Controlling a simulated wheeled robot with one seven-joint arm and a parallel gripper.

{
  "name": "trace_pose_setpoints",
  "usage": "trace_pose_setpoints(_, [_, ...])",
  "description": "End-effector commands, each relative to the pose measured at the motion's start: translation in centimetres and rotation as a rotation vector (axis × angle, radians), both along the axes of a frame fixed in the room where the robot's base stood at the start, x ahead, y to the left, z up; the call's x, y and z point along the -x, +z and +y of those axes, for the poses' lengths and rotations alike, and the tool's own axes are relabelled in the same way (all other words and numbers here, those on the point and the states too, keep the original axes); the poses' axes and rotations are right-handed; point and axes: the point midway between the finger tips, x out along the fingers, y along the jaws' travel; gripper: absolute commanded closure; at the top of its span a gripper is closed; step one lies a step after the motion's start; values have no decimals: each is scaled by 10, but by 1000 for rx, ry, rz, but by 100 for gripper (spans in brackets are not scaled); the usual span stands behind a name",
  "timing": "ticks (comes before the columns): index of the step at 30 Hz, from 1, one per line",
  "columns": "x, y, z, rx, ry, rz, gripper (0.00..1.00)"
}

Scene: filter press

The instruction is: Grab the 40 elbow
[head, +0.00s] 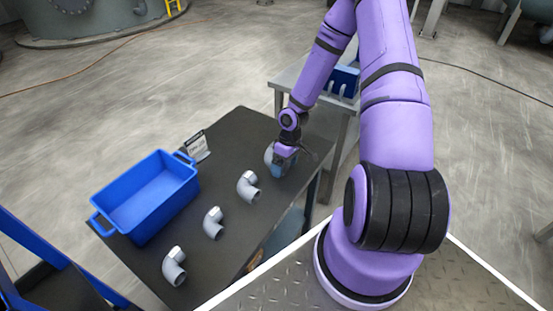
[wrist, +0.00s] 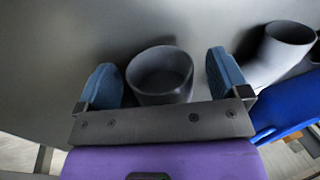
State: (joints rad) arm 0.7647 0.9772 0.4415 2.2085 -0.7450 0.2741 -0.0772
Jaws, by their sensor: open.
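Several grey pipe elbows stand in a row on the dark table (head: 232,135). The farthest elbow (head: 270,154) is partly hidden by my gripper (head: 283,163) in the head view. In the wrist view, the round open end of this elbow (wrist: 160,75) lies between the two blue finger pads of my gripper (wrist: 163,82). The jaws are open, with a gap on both sides of it. The other elbows are one nearby (head: 248,187), one in the middle (head: 213,223) and one nearest (head: 174,267). I cannot read a size on any elbow.
An empty blue bin (head: 178,198) stands at the table's left side. A small sign (head: 196,146) stands behind it; its text is too small to read. A grey stand (head: 288,82) with a blue holder (head: 345,82) is beyond the table. Another elbow (wrist: 283,50) lies to the right in the wrist view.

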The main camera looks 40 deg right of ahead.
Motion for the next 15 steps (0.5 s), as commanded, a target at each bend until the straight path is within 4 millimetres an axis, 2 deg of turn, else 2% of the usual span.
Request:
trace_pose_setpoints(8, [0, -4, 1, 1, 0, 0, 6])
trace_pose_setpoints(11, [0, -4, 1, 1, 0, 0, 25])
trace_pose_setpoints(15, [0, -4, 1, 1, 0, 0, 57])
